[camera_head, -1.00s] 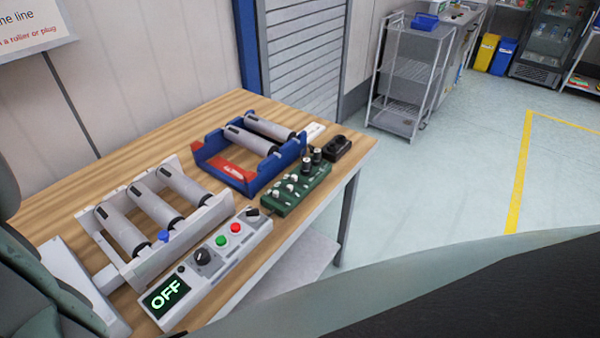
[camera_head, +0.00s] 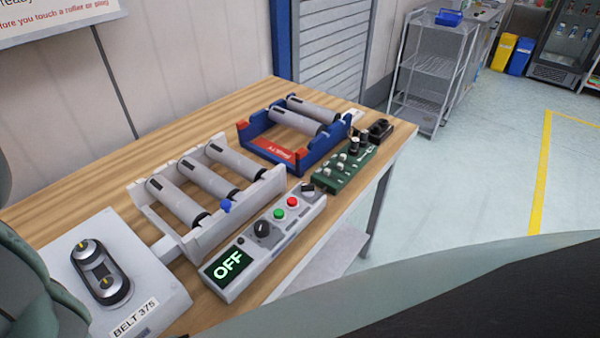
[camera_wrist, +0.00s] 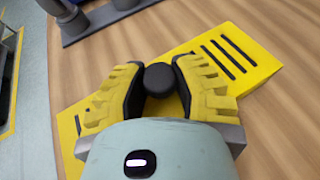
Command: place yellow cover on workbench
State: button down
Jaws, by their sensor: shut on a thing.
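The yellow cover (camera_wrist: 250,72) has dark slots and a round black knob (camera_wrist: 159,78), and lies below my gripper in the wrist view. My gripper (camera_wrist: 160,68) has its two yellow fingers closed on the knob from both sides. Part of the cover is hidden by the fingers and wrist. Wooden workbench top (camera_wrist: 285,115) shows around and under the cover; I cannot tell whether the cover touches it. The head view shows the workbench (camera_head: 75,198), but neither the cover nor the gripper.
In the head view the bench holds a white roller frame (camera_head: 262,190), a blue roller tray (camera_head: 325,157), a control box reading OFF (camera_head: 295,222), a green board (camera_head: 340,172) and a BELT 375 box (camera_head: 158,285). A wire rack (camera_head: 432,68) stands beyond.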

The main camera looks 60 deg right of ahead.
notch_tip(320, 180, down, 2)
jog(key=shift+s+b, duration=0.15)
jog(key=shift+b, duration=0.3)
jog(key=shift+f, duration=0.15)
jog(key=shift+f+b, duration=0.15)
jog(key=shift+b, duration=0.2)
jog(key=c, duration=0.8)
grip_release()
jog(key=shift+w, duration=0.2)
jog(key=shift+s+d+r, duration=0.15)
jog(key=shift+d+r, duration=0.1)
jog(key=shift+d, duration=0.15)
jog(key=shift+b+v, duration=0.5)
jog(key=shift+v, duration=5.15)
jog(key=shift+a, duration=0.1)
